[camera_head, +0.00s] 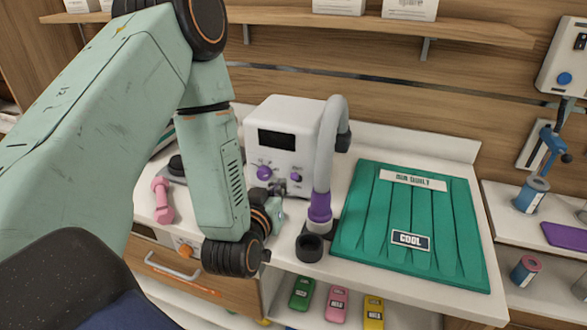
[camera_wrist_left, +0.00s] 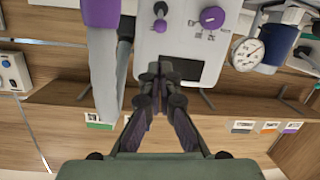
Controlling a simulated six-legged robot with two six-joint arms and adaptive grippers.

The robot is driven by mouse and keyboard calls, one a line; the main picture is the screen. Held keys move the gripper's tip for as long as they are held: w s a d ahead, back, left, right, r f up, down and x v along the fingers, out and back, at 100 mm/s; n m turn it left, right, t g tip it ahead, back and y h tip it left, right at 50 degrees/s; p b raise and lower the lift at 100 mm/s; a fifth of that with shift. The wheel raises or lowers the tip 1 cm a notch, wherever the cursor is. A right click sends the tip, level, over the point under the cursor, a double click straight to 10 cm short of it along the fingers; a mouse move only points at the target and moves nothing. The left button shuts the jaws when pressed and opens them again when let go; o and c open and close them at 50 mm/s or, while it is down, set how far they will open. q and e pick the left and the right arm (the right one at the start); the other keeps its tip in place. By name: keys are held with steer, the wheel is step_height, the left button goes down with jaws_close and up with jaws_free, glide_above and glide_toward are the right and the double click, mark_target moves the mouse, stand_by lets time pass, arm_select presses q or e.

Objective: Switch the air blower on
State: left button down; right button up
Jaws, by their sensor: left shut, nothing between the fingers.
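The air blower (camera_head: 290,112) is a white box with a dark display, a large purple knob (camera_head: 264,172) and a smaller purple knob (camera_head: 296,177). A grey hose (camera_head: 325,140) with a purple end (camera_head: 319,208) runs down its right side. My left gripper (camera_head: 279,190) is shut and empty at the blower's lower front, close below the knobs. In the left wrist view the blower (camera_wrist_left: 178,45) appears upside down, with the large knob (camera_wrist_left: 212,17) right of my fingers. My right gripper is not in view.
A green quilt (camera_head: 410,215) lies right of the hose, with a dark cup-shaped holder (camera_head: 309,247) before it. A pink dumbbell (camera_head: 162,199) lies left of my arm. Colored packs (camera_head: 337,304) sit on the shelf below. A gauge (camera_wrist_left: 247,52) shows in the wrist view.

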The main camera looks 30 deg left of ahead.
mark_target(296, 176)
arm_select(q)
steer(key=x, duration=0.9)
steer(key=shift+w+a+f+p, duration=0.1)
steer(key=shift+w+f+p, duration=0.1)
steer(key=shift+p, duration=0.2)
steer(key=shift+w+a+f, duration=0.2)
steer(key=shift+w+a, duration=0.05)
steer(key=shift+w, duration=0.2)
steer(key=shift+s+r, duration=0.1)
steer(key=shift+d, duration=0.15)
